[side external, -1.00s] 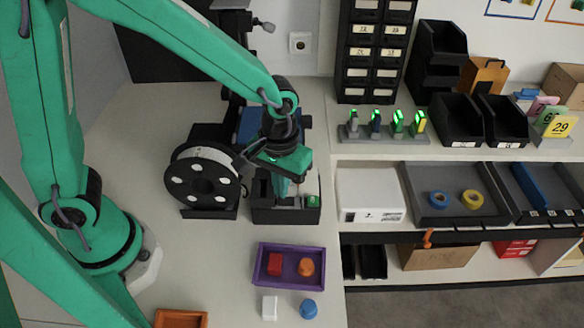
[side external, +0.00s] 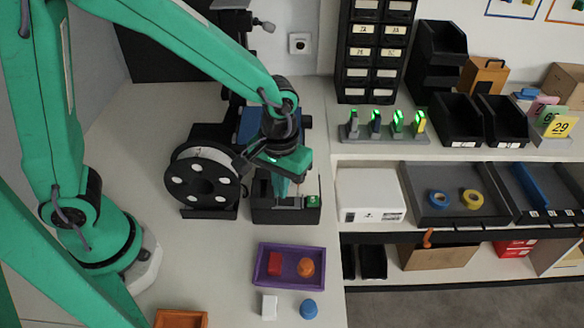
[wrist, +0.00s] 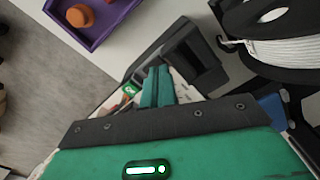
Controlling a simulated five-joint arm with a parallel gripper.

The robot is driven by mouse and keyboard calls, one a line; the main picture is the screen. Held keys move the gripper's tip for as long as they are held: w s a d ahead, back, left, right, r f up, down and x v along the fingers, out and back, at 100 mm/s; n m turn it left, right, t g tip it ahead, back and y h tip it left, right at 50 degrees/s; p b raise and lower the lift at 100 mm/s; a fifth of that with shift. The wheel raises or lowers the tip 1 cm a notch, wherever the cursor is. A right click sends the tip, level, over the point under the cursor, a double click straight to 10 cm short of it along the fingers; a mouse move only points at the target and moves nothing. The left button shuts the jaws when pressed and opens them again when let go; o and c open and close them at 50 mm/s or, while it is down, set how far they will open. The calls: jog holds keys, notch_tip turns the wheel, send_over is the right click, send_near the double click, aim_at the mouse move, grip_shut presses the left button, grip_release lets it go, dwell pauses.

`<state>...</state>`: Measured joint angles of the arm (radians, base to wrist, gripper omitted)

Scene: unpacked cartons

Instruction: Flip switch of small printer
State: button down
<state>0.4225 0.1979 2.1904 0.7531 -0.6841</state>
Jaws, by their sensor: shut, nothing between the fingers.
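A low black box (side external: 265,214) stands on the white bench, with a small green piece (side external: 312,201) at its right end. The green piece also shows in the wrist view (wrist: 130,89), bearing light lettering that is too small to read surely. I take it for the switch. Behind the box are dark machine parts with a blue part (side external: 248,124), perhaps the small printer, mostly hidden by my arm. My gripper (side external: 283,192) is shut and empty, pointing down over the box, left of the green piece. In the wrist view its fingertips (wrist: 157,72) hide part of the box.
A black spool (side external: 203,178) with white filament stands close to the left of the box. A purple tray (side external: 290,284) with a red and an orange piece lies in front. A white block (side external: 269,307) and a blue piece (side external: 308,309) lie nearby. Shelves are at right.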

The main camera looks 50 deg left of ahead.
aim_at(281, 200)
jog(key=shift+f, duration=0.95)
dwell(0.8)
jog(key=shift+r, duration=3.55)
jog(key=shift+r, duration=0.1)
jog(key=s+a+r+m+t, duration=0.1)
jog(key=s+a+r+t, duration=0.1)
jog(key=s+a+r, duration=0.2)
jog(key=s+a+r+m+t, duration=0.2)
jog(key=s+a+r, duration=0.3)
jog(key=a, duration=0.5)
jog(key=shift+s+a+r+t, duration=0.15)
jog(key=shift+s+r+t, duration=0.05)
jog(key=shift+r+t, duration=0.6)
